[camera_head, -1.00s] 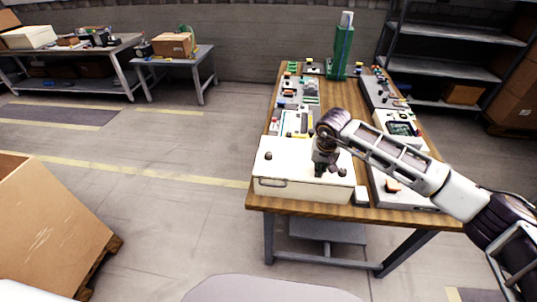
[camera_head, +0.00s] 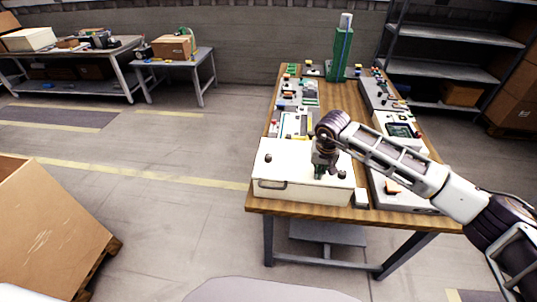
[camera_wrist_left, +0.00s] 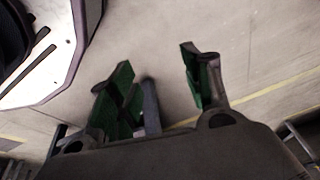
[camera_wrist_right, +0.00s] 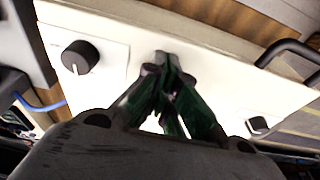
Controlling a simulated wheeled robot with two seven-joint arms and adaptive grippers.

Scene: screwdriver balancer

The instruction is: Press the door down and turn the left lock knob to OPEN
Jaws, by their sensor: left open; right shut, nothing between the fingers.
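The cream box with a door on top (camera_head: 300,190) sits at the front of the wooden table. Its left lock knob (camera_head: 268,158) is dark and stands near the left edge; it also shows in the right wrist view (camera_wrist_right: 257,125). The right knob (camera_head: 342,175) is round and black with a white pointer mark, close in the right wrist view (camera_wrist_right: 80,57). My right gripper (camera_head: 318,175) is shut and empty over the door, between the knobs, nearer the right one. Whether its fingertips touch the door is unclear. My left gripper (camera_wrist_left: 160,75) is open and empty over the floor.
A dark handle (camera_head: 272,184) sits on the box front. Panels and devices line both sides of the table (camera_head: 235,203). A green tower (camera_head: 341,55) stands at its far end. A cardboard box (camera_head: 45,225) stands at lower left. The floor left of the table is clear.

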